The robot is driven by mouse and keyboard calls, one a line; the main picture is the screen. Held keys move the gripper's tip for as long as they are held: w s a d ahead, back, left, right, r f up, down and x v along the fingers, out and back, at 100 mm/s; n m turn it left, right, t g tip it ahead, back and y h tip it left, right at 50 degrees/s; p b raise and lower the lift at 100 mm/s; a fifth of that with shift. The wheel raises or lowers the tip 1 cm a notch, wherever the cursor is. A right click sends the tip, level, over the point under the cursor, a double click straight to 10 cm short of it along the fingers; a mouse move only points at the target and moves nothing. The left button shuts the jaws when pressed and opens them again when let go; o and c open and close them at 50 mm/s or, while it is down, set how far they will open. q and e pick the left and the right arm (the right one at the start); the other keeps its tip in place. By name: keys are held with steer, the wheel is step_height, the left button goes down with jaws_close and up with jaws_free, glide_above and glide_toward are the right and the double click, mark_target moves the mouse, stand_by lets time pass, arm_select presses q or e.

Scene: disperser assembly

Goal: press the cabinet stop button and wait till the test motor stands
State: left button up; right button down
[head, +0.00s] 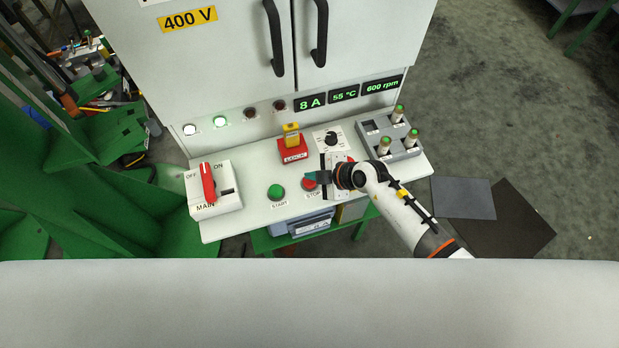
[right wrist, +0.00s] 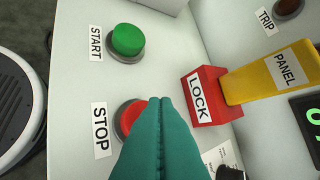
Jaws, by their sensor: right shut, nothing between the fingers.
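The red STOP button (head: 309,184) sits on the cabinet's sloping white panel (head: 250,211), right of the green START button (head: 275,191). My right gripper (head: 318,177) is shut and empty, with its teal fingertips at the STOP button. In the right wrist view the shut fingers (right wrist: 165,102) cover part of the red STOP button (right wrist: 130,114); I cannot tell whether they touch it. The rpm display (head: 382,86) reads 600 rpm, beside 8 A and 55 °C. I cannot make out the test motor. My left gripper is out of view.
The MAIN switch (head: 208,183) with its red handle stands at the panel's left. A yellow PANEL tag sits in the red LOCK block (head: 292,152) behind the STOP button. A rotary knob box (head: 331,137) and a grey tray (head: 408,153) with green-topped parts stand at the right.

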mark_target(314, 183)
steer(key=shift+f, duration=0.15)
stand_by(0.7)
steer(key=shift+f, duration=0.3)
steer(key=shift+f+b, duration=0.35)
steer(key=shift+f, duration=0.55)
stand_by(0.8)
stand_by(0.3)
steer(key=shift+r+p, duration=1.3)
steer(key=shift+p, duration=0.25)
step_height(314, 183, up, 5)
steer(key=p, duration=0.6)
steer(key=shift+r, duration=0.1)
